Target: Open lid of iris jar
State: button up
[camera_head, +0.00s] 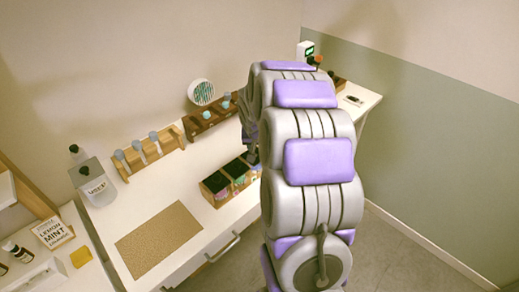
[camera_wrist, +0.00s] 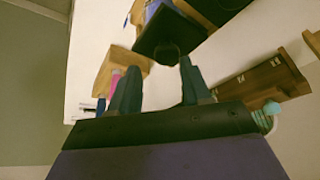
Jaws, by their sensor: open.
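In the head view, several wooden-boxed jars with black lids stand in a row on the white table; a near black-lidded jar (camera_head: 216,185) shows clearly. I cannot read their labels, so I cannot tell which is iris. The far end of the row is partly behind my arm. In the wrist view, a square black lid (camera_wrist: 168,32) with a small round knob sits on a bluish jar (camera_wrist: 152,8). My gripper (camera_wrist: 159,66) is open, its two fingers apart, with the knob beyond and between the tips. Contact is not visible. My arm mostly hides the gripper in the head view.
The white table (camera_head: 150,205) holds a cork mat (camera_head: 160,240), a light wooden bottle rack (camera_head: 133,162) and a dark wooden rack (camera_head: 197,127) behind the jars. The table front around the mat is clear.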

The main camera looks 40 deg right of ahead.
jog(key=a, duration=0.1)
jog(key=a+f, duration=0.1)
jog(key=shift+w+a+f, duration=0.2)
jog(key=shift+w+a, duration=0.05)
jog(key=shift+a, duration=0.15)
jog(key=shift+s+d, duration=0.1)
jog(key=shift+d, duration=0.05)
jog(key=shift+d+f, duration=0.2)
jog(key=shift+d, duration=1.05)
jog(key=c, duration=0.3)
jog(key=shift+c, duration=0.9)
jog(key=shift+a+r, duration=0.15)
jog(key=shift+a, duration=0.45)
jog(key=c, duration=0.3)
jog(key=shift+a, duration=0.15)
jog(key=shift+c, duration=0.7)
grip_shut()
